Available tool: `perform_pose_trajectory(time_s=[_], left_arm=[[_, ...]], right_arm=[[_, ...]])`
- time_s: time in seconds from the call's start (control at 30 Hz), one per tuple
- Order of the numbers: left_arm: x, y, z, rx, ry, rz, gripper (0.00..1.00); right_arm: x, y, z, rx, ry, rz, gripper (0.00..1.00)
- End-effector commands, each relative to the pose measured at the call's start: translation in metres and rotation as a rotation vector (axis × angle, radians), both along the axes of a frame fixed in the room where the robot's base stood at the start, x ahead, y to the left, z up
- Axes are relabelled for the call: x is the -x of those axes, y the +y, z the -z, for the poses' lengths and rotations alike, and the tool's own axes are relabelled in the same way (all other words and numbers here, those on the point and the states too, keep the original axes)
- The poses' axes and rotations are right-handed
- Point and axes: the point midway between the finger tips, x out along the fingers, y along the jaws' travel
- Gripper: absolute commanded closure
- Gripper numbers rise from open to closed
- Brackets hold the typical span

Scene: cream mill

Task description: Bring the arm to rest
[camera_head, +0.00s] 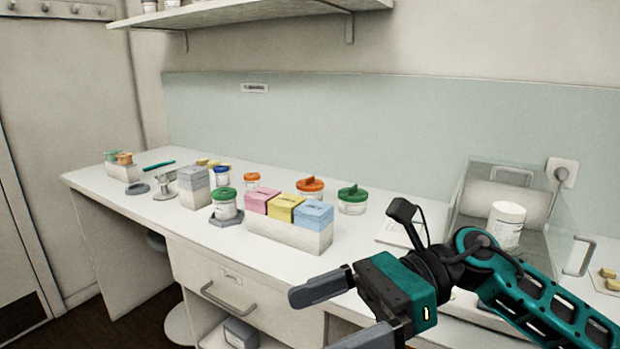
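My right arm (545,300) comes in from the lower right, teal and black. My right gripper (312,322) is open and empty, its two dark grey fingers spread apart and pointing left. It hangs in front of the counter's front edge, near the drawer unit. The lower finger is partly cut off by the bottom of the picture. My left gripper is not in view.
The white counter (130,200) holds a rack (290,235) with pink, yellow and blue boxes, a green-lidded jar (224,205) on a grey base, and other jars. A clear-walled enclosure (560,205) with a white jar (507,226) stands behind my arm. A drawer (215,278) is below.

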Motion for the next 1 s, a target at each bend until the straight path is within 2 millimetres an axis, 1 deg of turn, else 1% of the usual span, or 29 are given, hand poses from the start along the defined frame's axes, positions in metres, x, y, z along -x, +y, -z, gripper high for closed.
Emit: perform_pose_trajectory(time_s=[0.03, 0.07, 0.17, 0.2, 0.27, 0.3, 0.37, 0.4, 0.47, 0.5, 0.57, 0.6, 0.63, 0.67, 0.7, 0.73, 0.77, 0.8, 0.87, 0.9, 1.0], left_arm=[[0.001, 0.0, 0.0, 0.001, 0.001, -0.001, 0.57], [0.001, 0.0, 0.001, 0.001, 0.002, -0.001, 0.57], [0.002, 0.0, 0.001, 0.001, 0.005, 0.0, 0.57], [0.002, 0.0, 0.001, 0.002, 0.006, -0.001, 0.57], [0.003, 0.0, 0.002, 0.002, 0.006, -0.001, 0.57], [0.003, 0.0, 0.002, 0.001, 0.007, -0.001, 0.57], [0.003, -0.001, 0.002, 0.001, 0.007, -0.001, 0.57], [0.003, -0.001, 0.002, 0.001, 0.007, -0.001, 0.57], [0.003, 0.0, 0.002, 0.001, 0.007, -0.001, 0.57], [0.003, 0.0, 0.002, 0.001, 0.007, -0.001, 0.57], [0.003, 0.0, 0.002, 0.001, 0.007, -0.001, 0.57], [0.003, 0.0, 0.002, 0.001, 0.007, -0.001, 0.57], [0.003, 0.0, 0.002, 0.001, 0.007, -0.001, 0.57], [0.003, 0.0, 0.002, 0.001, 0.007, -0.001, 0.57], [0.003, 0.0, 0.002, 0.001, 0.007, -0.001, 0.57], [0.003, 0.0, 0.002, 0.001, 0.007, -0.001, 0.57], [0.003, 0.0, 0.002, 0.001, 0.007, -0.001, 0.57], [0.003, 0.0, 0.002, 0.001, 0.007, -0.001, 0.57], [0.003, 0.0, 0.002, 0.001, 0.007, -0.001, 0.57], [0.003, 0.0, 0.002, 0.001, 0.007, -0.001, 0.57], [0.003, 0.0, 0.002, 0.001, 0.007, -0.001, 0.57]], right_arm=[[0.001, 0.009, -0.001, -0.085, 0.133, 0.047, 0.0], [-0.001, 0.012, -0.004, -0.136, 0.215, 0.08, 0.0], [-0.013, 0.017, -0.007, -0.293, 0.5, 0.19, 0.0], [-0.02, 0.015, -0.006, -0.354, 0.619, 0.234, 0.0], [-0.031, 0.01, -0.002, -0.443, 0.801, 0.299, 0.0], [-0.039, 0.005, 0.004, -0.502, 0.925, 0.343, 0.0], [-0.052, -0.005, 0.017, -0.589, 1.113, 0.41, 0.0], [-0.059, -0.013, 0.028, -0.646, 1.242, 0.455, 0.0], [-0.069, -0.027, 0.051, -0.731, 1.435, 0.523, 0.0], [-0.074, -0.037, 0.068, -0.791, 1.565, 0.566, 0.0], [-0.078, -0.053, 0.098, -0.878, 1.758, 0.634, 0.0], [-0.077, -0.065, 0.121, -0.938, 1.887, 0.68, 0.0], [-0.075, -0.073, 0.139, -0.984, 1.985, 0.715, 0.0], [-0.072, -0.082, 0.157, -1.03, 2.079, 0.749, 0.0], [-0.065, -0.093, 0.183, -1.096, 2.207, 0.797, 0.0], [-0.058, -0.102, 0.203, -1.146, 2.3, 0.833, 0.0], [-0.049, -0.11, 0.223, -1.197, 2.39, 0.869, 0.0], [-0.037, -0.12, 0.247, -1.262, 2.5, 0.913, 0.0], [-0.015, -0.132, 0.279, -1.354, 2.643, 0.974, 0.0], [-0.001, -0.138, 0.297, 1.333, -2.575, -0.954, 0.0], [0.031, -0.15, 0.33, 1.271, -2.39, -0.899, 0.0]])
